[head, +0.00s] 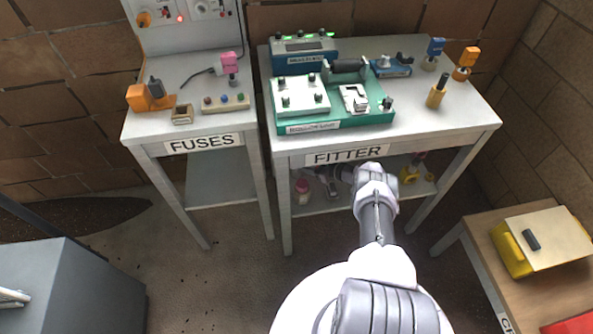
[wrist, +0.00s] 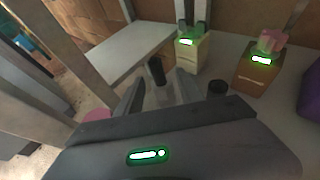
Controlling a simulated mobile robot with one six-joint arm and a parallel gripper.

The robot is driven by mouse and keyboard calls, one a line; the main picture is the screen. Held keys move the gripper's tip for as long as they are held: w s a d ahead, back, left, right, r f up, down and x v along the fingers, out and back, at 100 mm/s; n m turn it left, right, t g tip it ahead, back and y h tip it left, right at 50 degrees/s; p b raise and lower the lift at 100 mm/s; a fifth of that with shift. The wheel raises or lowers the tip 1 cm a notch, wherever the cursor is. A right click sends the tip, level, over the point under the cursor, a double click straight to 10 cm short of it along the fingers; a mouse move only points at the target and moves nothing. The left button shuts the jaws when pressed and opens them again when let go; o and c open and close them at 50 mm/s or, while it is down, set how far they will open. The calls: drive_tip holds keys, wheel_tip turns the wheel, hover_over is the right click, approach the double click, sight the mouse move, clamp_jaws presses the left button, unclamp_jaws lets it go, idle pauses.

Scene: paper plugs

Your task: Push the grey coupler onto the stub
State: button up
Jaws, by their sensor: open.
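My gripper (wrist: 158,88) is open in the wrist view, with its two fingers apart. A dark grey upright cylinder (wrist: 157,70) shows between or just beyond the fingertips; I cannot tell whether it is the coupler or the stub, or whether a finger touches it. A short black round piece (wrist: 217,87) lies to the right of the right finger. In the head view my arm reaches under the front edge of the FITTER table (head: 440,137), over its lower shelf, and the gripper's tips are not clear there. A dark grey cylinder (head: 531,239) lies on the cream lid at right.
A cream block (wrist: 192,52) and a brown block (wrist: 258,75), both with lit green labels, stand behind the gripper. A purple thing (wrist: 310,92) is at the right edge. A pink bottle (head: 302,190) stands on the shelf. The tabletop edge and table legs surround the shelf space.

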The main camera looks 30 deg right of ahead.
drive_tip(key=b+x, duration=0.1)
drive_tip(key=x, duration=0.1)
drive_tip(key=b+x, duration=0.2)
drive_tip(key=x, duration=0.1)
drive_tip(key=shift+s+a+f, duration=0.15)
drive_tip(key=shift+s+f, duration=0.1)
drive_tip(key=shift+w+a, duration=0.1)
drive_tip(key=shift+w, duration=0.15)
drive_tip(key=shift+r, duration=0.3)
drive_tip(key=shift+c, duration=0.6)
clamp_jaws()
drive_tip(key=shift+w, duration=0.1)
